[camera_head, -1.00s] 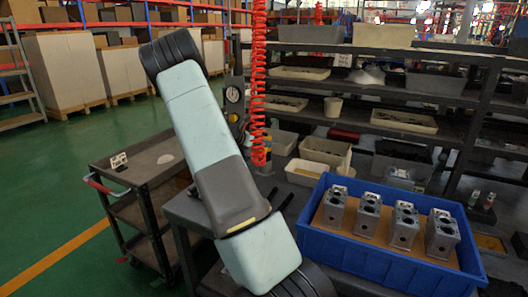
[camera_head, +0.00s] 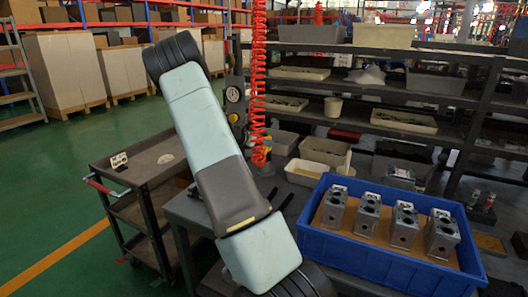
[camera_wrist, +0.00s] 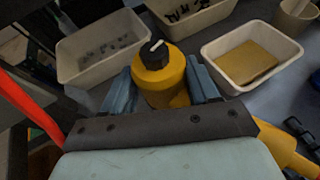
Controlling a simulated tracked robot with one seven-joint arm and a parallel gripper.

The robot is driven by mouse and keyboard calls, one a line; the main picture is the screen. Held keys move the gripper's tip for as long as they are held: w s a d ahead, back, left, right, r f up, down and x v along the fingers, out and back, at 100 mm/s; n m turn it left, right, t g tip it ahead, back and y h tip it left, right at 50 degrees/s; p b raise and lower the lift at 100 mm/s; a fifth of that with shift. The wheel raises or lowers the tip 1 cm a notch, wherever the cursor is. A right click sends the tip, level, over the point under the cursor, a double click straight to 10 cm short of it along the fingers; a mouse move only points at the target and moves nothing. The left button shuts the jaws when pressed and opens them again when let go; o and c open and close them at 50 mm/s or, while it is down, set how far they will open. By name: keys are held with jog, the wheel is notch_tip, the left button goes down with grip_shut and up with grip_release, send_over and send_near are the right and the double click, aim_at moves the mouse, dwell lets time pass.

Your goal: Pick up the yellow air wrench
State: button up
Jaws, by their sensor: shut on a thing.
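The yellow air wrench (camera_wrist: 160,96) with a black knob on its end shows in the middle of the wrist view. My gripper (camera_wrist: 162,82) has one blue-grey finger on each side of its body and is shut on it. A yellow part, seemingly of the wrench, sticks out at the lower right of the wrist view. The middle of the wrench is hidden behind my gripper's dark palm plate. In the head view my own arm hides most of the gripper and the wrench.
A red coiled hose (camera_head: 258,90) hangs beside my arm. A blue crate (camera_head: 370,253) with several metal valve blocks (camera_head: 404,225) stands at right. Pale bins (camera_wrist: 252,55) lie around the wrench. A dark shelf (camera_head: 390,94) stands behind; a grey cart (camera_head: 145,165) is at left.

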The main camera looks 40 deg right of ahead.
jog(key=shift+c, duration=1.4)
